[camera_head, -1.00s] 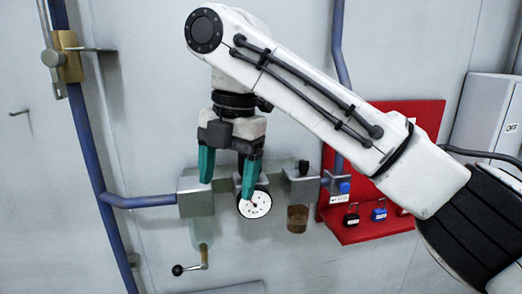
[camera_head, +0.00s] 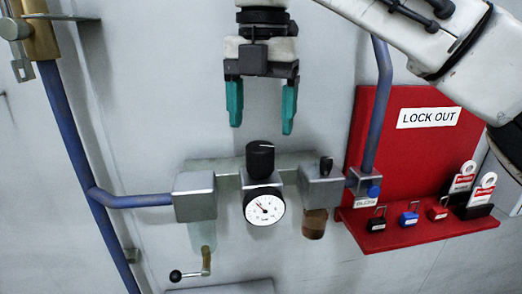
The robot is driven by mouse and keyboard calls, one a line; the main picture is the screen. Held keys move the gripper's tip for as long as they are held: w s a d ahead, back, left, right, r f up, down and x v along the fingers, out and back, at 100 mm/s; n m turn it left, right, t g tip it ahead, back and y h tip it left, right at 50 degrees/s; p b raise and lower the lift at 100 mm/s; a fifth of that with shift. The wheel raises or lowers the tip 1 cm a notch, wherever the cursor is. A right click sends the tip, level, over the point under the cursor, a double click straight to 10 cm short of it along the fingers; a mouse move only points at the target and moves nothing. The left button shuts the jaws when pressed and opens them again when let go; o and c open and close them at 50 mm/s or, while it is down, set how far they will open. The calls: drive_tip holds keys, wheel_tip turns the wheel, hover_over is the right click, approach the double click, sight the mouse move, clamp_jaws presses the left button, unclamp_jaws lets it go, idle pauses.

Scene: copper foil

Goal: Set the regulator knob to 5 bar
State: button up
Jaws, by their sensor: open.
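The black regulator knob (camera_head: 260,160) sits upright on top of the middle grey block of the air unit, with a pale mark on it. The round white pressure gauge (camera_head: 264,206) is on the front of that block, just below the knob. Its needle shows, but the numbers are too small to read. My gripper (camera_head: 261,128) has teal fingers pointing down, spread apart and empty. It appears above the knob in the picture, with a gap between the fingertips and the knob. I cannot tell how far it stands from the wall.
A blue pipe (camera_head: 72,130) with a brass valve (camera_head: 38,30) runs down the left. A red lockout board (camera_head: 420,160) with several padlocks and tags is at right. A small crank handle (camera_head: 190,273) hangs below the left block. Bare wall lies between pipe and gripper.

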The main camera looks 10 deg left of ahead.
sight(260, 145)
drive_tip(key=shift+a+f, duration=0.1)
drive_tip(key=shift+f, duration=3.1)
drive_tip(key=shift+c, duration=0.4)
drive_tip(key=c, duration=1)
drive_tip(key=shift+o, duration=0.2)
drive_tip(key=shift+r+p, duration=0.1)
drive_tip(key=shift+p, duration=0.25)
